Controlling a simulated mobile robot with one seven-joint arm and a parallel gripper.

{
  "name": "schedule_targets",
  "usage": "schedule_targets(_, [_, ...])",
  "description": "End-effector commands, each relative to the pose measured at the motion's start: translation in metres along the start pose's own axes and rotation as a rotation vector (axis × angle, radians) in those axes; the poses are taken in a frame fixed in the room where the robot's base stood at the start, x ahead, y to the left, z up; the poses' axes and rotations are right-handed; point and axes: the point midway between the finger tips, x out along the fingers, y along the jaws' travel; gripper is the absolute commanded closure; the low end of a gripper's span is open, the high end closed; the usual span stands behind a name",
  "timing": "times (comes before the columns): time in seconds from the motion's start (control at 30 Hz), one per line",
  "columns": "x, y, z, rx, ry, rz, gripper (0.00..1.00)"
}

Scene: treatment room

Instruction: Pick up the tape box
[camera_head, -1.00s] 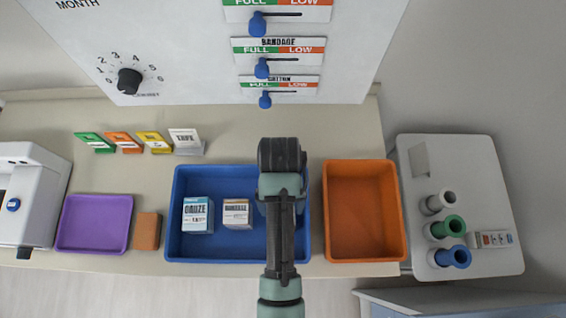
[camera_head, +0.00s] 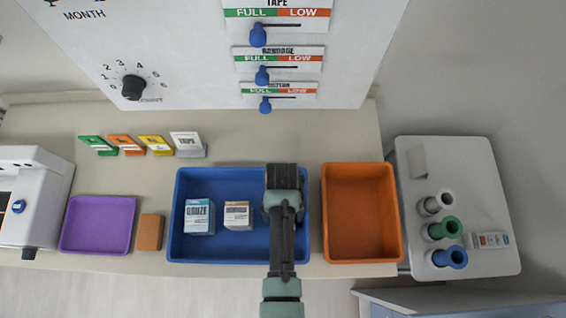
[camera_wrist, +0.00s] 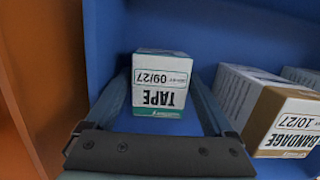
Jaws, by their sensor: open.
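The tape box (camera_wrist: 162,95) is a small white and green box labelled TAPE 09/27, seen in the wrist view inside the blue tray (camera_wrist: 225,35). My gripper (camera_wrist: 160,85) is open, with one finger on each side of the tape box. I cannot tell whether either finger touches it. In the head view my gripper (camera_head: 284,185) is over the right part of the blue tray (camera_head: 240,178), and my arm hides most or all of the tape box.
A bandage box (camera_head: 238,216) and a gauze box (camera_head: 199,217) stand left of my gripper in the blue tray. An orange tray (camera_head: 361,215) is close on the right. A purple tray (camera_head: 97,225) and an orange-brown block (camera_head: 150,232) are at the left.

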Motion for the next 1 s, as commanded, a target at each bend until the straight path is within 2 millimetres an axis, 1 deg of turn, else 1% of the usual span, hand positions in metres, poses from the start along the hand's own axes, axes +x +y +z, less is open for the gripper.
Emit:
schedule_targets(0.03, [0.0, 0.0, 0.0, 0.0, 0.0, 0.0, 0.12])
schedule_targets(0.07, [0.0, 0.0, 0.0, 0.0, 0.0, 0.0, 0.18])
schedule_targets(0.2, [0.0, 0.0, 0.0, 0.0, 0.0, 0.0, 0.43])
schedule_targets(0.37, [-0.001, 0.0, 0.0, 0.0, 0.001, 0.0, 0.72])
schedule_targets(0.4, [-0.001, 0.0, 0.0, 0.0, 0.001, 0.0, 0.79])
schedule_targets(0.47, [-0.001, 0.0, 0.0, 0.0, 0.001, 0.0, 0.89])
schedule_targets(0.77, [-0.003, 0.0, 0.0, 0.0, 0.002, 0.0, 0.89])
schedule_targets(0.87, [-0.008, 0.0, 0.0, 0.0, 0.002, 0.0, 0.89])
schedule_targets(1.0, [-0.022, 0.0, 0.002, 0.0, 0.004, 0.0, 0.89])
